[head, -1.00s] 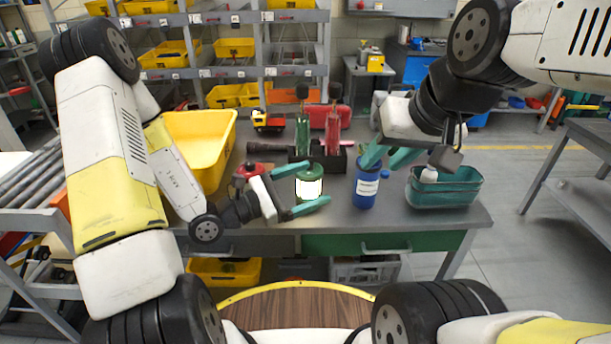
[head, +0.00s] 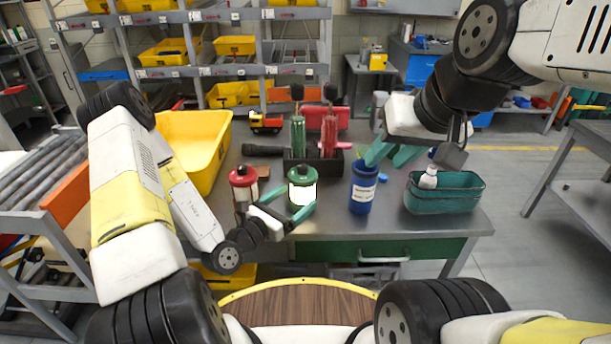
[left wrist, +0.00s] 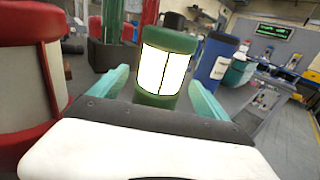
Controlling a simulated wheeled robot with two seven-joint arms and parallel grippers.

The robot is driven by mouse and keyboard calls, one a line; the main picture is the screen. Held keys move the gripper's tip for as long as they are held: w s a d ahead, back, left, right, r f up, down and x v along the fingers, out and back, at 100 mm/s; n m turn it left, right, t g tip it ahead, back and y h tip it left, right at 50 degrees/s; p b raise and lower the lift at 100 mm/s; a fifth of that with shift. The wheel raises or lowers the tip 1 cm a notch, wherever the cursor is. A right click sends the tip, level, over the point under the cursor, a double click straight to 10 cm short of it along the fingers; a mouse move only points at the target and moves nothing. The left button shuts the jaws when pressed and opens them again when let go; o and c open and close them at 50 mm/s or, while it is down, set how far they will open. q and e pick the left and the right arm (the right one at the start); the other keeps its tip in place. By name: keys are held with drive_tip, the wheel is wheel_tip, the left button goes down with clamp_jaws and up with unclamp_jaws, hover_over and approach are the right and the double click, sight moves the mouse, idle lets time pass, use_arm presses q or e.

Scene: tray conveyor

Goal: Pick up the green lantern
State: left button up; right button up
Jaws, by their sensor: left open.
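The green lantern (head: 302,190) stands upright on the grey table, its white panel glowing. In the left wrist view the lantern (left wrist: 166,68) is ahead, in line with the gap between my fingers. My left gripper (head: 294,201) is open and empty. Its teal fingers in the left wrist view (left wrist: 160,88) lie one on each side of the lantern, with visible gaps. My right gripper (head: 389,155) is open and empty, above and behind the blue canister (head: 363,192).
A red lantern (head: 243,186) stands close to the left of the green one. A dark holder with bottles (head: 315,168) is behind. A teal bin (head: 446,194) sits at right, a yellow bin (head: 193,145) at left. The table front between green lantern and canister is clear.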

use_arm(q)
drive_tip(key=x, duration=0.7)
drive_tip(key=shift+r, duration=0.15)
drive_tip(key=c, duration=1.8)
drive_tip(key=shift+c, duration=0.2)
drive_tip(key=shift+r, duration=0.15)
